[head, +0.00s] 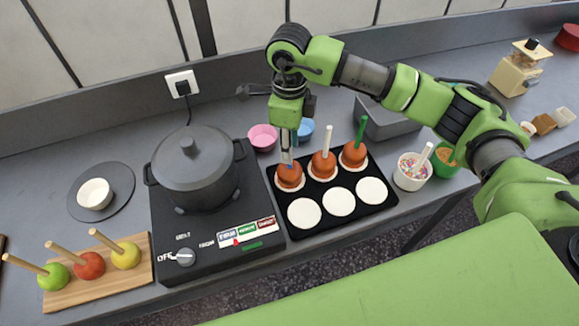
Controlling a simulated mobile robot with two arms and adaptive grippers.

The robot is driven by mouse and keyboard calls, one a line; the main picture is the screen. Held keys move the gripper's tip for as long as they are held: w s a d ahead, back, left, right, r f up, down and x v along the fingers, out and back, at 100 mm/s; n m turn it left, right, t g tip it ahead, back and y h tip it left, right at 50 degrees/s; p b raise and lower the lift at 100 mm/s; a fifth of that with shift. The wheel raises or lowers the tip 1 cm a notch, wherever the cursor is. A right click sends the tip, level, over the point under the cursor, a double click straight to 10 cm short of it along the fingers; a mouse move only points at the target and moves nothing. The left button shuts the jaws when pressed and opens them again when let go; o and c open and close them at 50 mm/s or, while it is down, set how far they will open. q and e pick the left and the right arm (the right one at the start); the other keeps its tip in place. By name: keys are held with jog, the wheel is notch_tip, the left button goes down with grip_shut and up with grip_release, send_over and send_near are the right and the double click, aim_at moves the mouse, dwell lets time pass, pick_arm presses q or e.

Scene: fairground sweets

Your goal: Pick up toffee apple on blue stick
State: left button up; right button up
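Three brown toffee apples stand in the back row of a black tray (323,208), each on a white disc. The left toffee apple (290,177) has a stick with a little blue showing, mostly hidden by my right gripper. The middle toffee apple (322,166) has a white stick, and the right toffee apple (354,154) a green one. My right gripper (287,157) points down directly over the left apple, its fingertips at the stick just above the toffee. I cannot tell whether the fingers are closed on the stick. My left gripper is out of view.
A dark pot (193,170) stands on a black cooker (165,225) left of the tray. Pink (263,138) and blue (305,130) cups sit behind the tray. A sprinkles bowl (411,172) is at its right. A wooden board (90,288) holds plain apples on sticks. Front discs are empty.

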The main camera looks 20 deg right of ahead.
aim_at(289, 167)
jog(key=shift+f, duration=0.25)
jog(key=f+p, duration=0.3)
jog(key=f, duration=0.1)
jog(key=shift+s, duration=0.2)
jog(key=shift+w+f, duration=0.1)
jog(key=shift+f, duration=0.3)
jog(key=shift+a, duration=0.1)
grip_shut()
